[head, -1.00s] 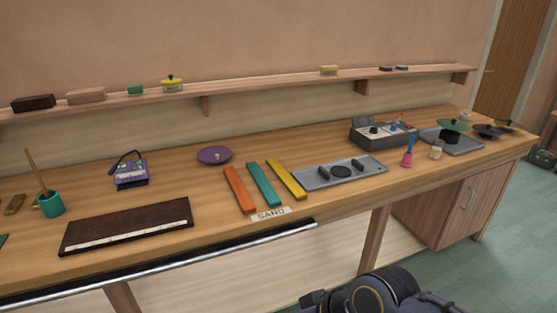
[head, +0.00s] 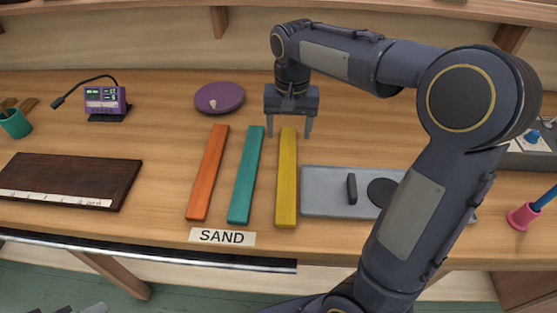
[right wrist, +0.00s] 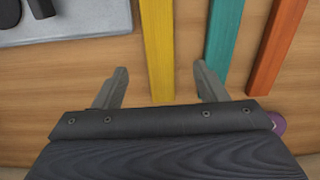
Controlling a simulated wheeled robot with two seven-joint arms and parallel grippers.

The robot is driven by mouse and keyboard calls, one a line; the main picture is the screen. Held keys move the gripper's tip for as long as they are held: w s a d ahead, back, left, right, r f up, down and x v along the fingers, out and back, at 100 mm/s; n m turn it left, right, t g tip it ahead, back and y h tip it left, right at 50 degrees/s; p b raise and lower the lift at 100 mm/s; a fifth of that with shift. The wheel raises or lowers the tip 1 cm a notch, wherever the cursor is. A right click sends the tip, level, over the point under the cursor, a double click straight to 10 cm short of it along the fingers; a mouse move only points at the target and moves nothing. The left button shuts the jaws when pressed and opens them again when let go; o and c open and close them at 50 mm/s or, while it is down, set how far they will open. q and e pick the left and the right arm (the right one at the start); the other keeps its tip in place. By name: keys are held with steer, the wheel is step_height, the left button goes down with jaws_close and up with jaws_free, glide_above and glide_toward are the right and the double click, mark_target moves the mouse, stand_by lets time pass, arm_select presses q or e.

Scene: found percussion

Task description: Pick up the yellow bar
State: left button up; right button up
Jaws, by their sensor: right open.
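The yellow bar (head: 287,185) lies flat on the wooden bench, to the right of a teal bar (head: 246,178) and an orange bar (head: 207,175). My right gripper (head: 290,134) is open and empty above the far end of the yellow bar. In the right wrist view, the yellow bar (right wrist: 158,50) runs between the two spread fingers of the right gripper (right wrist: 158,86), and no contact shows. The height of the fingers above the bar is hard to tell. My left gripper is not in view.
A grey tray (head: 322,205) with a dark handle lies close to the right of the yellow bar, partly behind my arm. A SAND label (head: 222,237) is at the bench's front edge. A purple dish (head: 219,97) sits behind the bars. The bench between dish and dark board (head: 70,180) is clear.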

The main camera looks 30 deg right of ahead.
mark_target(288, 153)
steer(key=shift+w+d+f, duration=0.1)
steer(key=shift+w+f, duration=0.3)
steer(key=shift+w, duration=0.1)
step_height(288, 153, down, 7)
steer(key=shift+s+d+f, duration=0.1)
steer(key=c, duration=1.2)
